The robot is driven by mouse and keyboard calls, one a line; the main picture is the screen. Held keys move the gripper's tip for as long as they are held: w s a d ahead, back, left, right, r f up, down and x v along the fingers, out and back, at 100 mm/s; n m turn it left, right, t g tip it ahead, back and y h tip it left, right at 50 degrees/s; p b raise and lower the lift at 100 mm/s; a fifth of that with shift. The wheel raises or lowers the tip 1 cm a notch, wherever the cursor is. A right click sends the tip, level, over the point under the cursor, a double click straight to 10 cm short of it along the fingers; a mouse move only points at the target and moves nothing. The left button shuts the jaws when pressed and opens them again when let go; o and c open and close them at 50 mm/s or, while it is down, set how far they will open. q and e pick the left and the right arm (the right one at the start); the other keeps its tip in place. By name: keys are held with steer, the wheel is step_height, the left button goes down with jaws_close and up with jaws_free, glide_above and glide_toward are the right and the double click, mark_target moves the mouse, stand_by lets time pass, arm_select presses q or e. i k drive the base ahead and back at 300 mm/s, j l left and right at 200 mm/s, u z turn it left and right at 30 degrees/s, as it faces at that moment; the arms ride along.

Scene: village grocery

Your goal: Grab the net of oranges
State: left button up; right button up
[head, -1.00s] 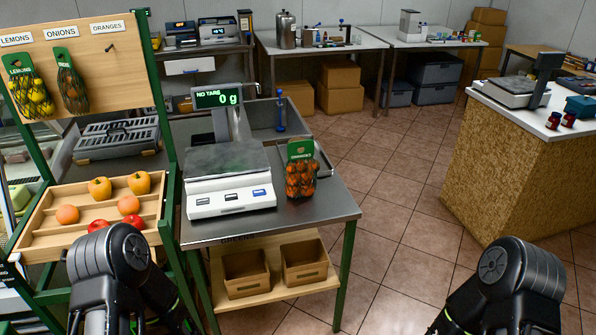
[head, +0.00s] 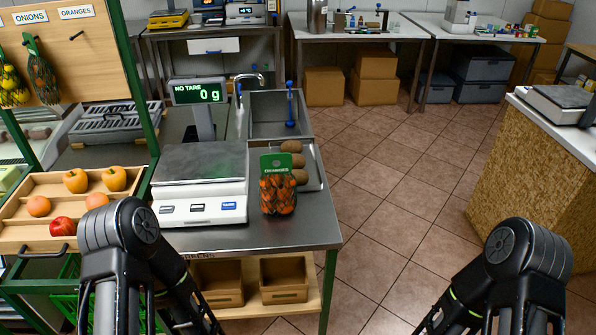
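The net of oranges (head: 277,192) stands upright on the metal table (head: 300,230), just right of the white scale (head: 200,203). It is a dark net of orange fruit with a green header card (head: 276,162) reading ORANGES. Nothing is touching it from my arms. My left arm shows at the lower left and my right arm at the lower right, both well below and apart from the net. The fingers of both grippers are outside the picture.
A tray (head: 312,178) with several brown round items lies behind the net, beside a sink (head: 268,122). The scale's display (head: 199,91) reads 0 g. A produce rack (head: 25,236) stands at the left. Open tiled floor (head: 385,215) lies to the right.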

mark_target(274, 195)
steer(key=i+l, duration=0.2)
steer(key=i+l+u, duration=0.15)
steer(key=l, duration=0.3)
steer(key=i+l, duration=0.2)
steer(key=i+l+u, duration=0.15)
steer(key=l, duration=0.3)
steer(key=i+l, duration=0.15)
steer(key=l, duration=0.2)
steer(key=i+l+u, duration=0.15)
steer(key=l, duration=0.2)
steer(key=i+l, duration=0.15)
steer(key=l, duration=0.25)
steer(key=j+u, duration=0.05)
